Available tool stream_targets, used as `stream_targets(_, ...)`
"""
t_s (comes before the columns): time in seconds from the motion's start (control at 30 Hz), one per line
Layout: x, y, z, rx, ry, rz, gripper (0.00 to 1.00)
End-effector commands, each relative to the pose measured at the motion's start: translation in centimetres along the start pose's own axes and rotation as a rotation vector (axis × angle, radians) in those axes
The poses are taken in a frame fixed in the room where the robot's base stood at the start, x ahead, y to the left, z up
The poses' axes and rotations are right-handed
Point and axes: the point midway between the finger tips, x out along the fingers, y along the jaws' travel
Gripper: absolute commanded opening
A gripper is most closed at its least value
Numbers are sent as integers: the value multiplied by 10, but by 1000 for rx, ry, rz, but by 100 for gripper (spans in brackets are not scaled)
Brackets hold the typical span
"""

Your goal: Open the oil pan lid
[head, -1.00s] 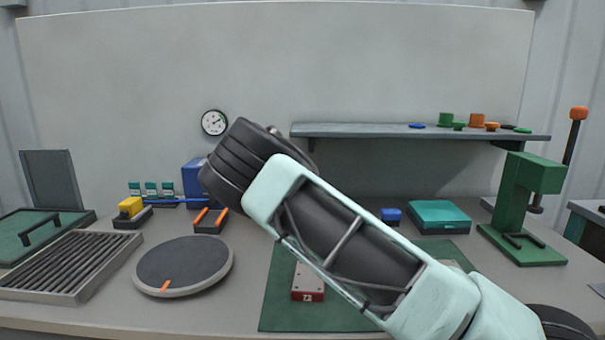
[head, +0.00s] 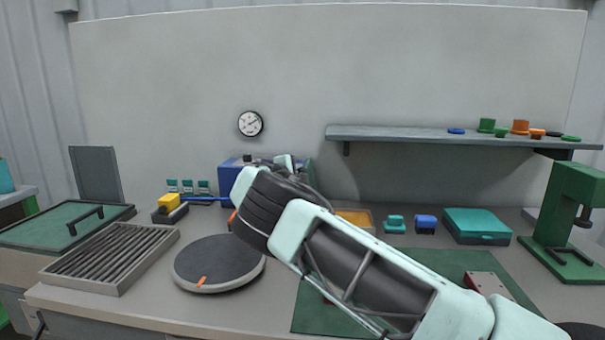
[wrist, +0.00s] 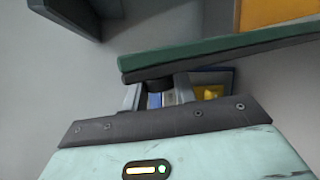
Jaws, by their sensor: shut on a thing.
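The oil pan (head: 371,216) shows as a shallow tray with an amber surface, partly behind my arm in the head view. The amber area (wrist: 280,10) also shows at the top right of the wrist view. The lid (wrist: 220,55) crosses the wrist view as a dark-green slab seen nearly edge-on. A dark-green edge beside the blue box in the head view looks like the same lid, standing raised. My gripper (wrist: 160,97) is shut on a dark handle part by the lid.
A blue box (head: 230,180) stands behind my wrist. A round turntable (head: 218,262), a ribbed tray (head: 110,258) and a green panel with a black handle (head: 65,228) are at left. A shelf (head: 450,137) and a green press (head: 565,220) are at right.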

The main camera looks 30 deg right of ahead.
Motion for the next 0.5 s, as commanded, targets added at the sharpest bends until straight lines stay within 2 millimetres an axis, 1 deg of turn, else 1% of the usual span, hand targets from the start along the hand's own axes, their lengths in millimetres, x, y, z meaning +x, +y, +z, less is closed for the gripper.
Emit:
stream_targets(0.3,0,0,-1,0,4,0,0)
stream_targets(0.33,0,0,-1,0,4,0,36)
stream_targets(0.37,0,0,-1,0,4,0,44)
stream_targets(0.4,0,0,-1,0,3,0,49)
stream_targets(0.5,0,0,-1,1,2,0,49)
